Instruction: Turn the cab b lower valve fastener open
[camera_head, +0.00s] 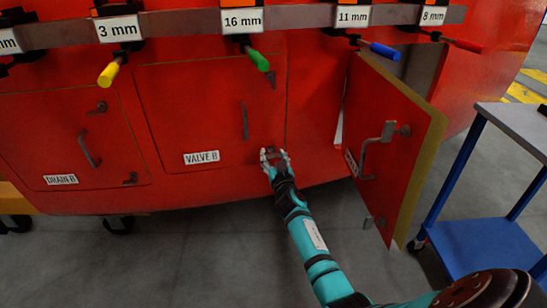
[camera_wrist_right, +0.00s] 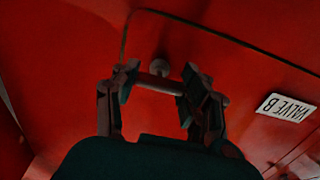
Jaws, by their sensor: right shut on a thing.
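The red VALVE B door (camera_head: 200,118) is closed in the head view. My right gripper (camera_head: 274,155) is at the door's lower right corner. In the wrist view my right gripper (camera_wrist_right: 158,90) has its two fingers on either side of the lower valve fastener (camera_wrist_right: 160,83), a small grey bar with a round base on the red panel. The gripper is shut on it. In the head view the fingers mostly hide this fastener. The door's upper fastener (camera_head: 271,79) shows at its upper right corner. My left gripper is not in view.
The VALVE B label (camera_head: 202,158) is on the door, left of my gripper. A neighbouring red door (camera_head: 396,145) stands open to the right. A blue cart (camera_head: 485,250) stands further right. A rail of colored tools (camera_head: 190,22) crosses above.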

